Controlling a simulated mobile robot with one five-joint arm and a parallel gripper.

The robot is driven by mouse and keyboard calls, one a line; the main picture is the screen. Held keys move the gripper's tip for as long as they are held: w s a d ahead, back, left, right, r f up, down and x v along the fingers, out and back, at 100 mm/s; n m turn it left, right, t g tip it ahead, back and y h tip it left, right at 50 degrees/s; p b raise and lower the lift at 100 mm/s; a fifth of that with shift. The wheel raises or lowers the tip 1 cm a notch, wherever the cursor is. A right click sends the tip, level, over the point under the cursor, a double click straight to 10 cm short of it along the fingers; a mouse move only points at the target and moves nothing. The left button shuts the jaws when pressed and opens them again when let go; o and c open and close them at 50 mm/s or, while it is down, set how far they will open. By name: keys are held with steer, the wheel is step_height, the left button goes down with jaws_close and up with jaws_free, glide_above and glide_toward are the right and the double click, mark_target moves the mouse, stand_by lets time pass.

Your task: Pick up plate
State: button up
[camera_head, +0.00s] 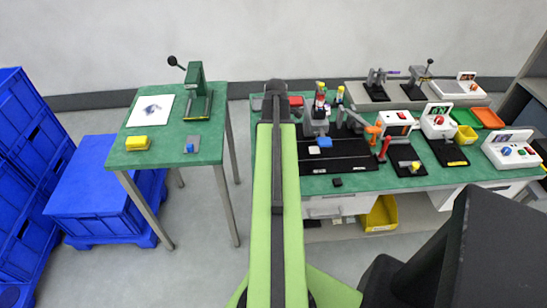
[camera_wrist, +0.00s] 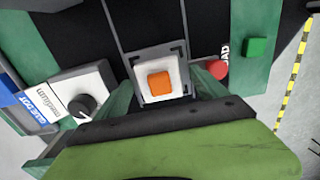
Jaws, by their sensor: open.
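In the wrist view a white square plate (camera_wrist: 147,66) lies in a dark-cornered seat on a black surface. An orange block (camera_wrist: 160,83) sits on its middle. My gripper (camera_wrist: 163,92) is open, with one green, see-through finger to the left of the plate and the other to its right. I cannot tell whether either finger touches it. In the head view my arm reaches forward to the left end of the long green bench (camera_head: 290,188). The arm hides the plate there, and the fingertips cannot be made out.
Beside the plate are a knob box (camera_wrist: 66,95) marked "GLUE DOT" and a red button (camera_wrist: 218,70). Several devices crowd the bench, including a control box (camera_head: 397,120). A smaller green table (camera_head: 165,160) stands left, near blue crates (camera_head: 95,205). Open floor lies between the tables.

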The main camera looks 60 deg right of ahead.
steer(key=c, duration=1.4)
steer(key=shift+r, duration=0.1)
steer(key=shift+c, duration=0.2)
